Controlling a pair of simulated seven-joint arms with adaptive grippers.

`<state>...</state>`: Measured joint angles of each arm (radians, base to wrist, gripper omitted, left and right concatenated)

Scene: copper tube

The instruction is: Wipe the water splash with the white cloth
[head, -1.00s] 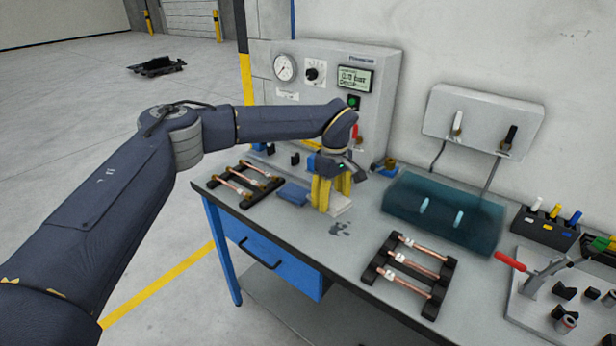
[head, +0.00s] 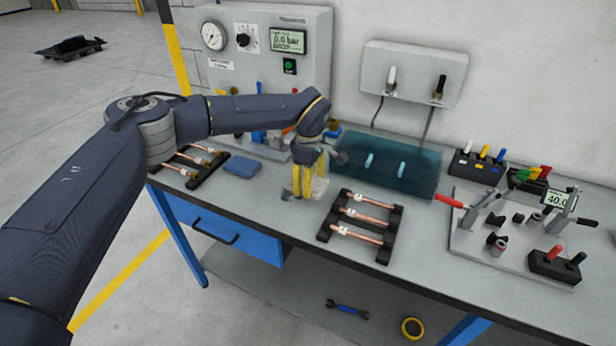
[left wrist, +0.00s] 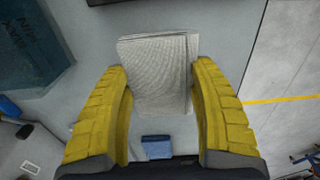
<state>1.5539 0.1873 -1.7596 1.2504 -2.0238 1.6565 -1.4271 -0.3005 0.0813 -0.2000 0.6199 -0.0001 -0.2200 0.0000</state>
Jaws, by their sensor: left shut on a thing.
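My left gripper (head: 308,188) points down over the bench, left of the nearer tube rack. Its yellow fingers are shut on the white cloth (left wrist: 158,75), which sits between them as a folded, woven pad in the left wrist view. In the head view a pale edge of the cloth (head: 321,187) shows beside the fingers, low at the bench top; I cannot tell whether it touches. The water splash does not show now; the gripper and cloth may cover it. My right gripper is not in view.
A rack with copper tubes (head: 362,222) stands just right of the gripper, another rack (head: 190,163) at the left. A blue folded cloth (head: 243,165) lies left. The translucent blue tank (head: 385,165) stands behind. The bench's front edge is close.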

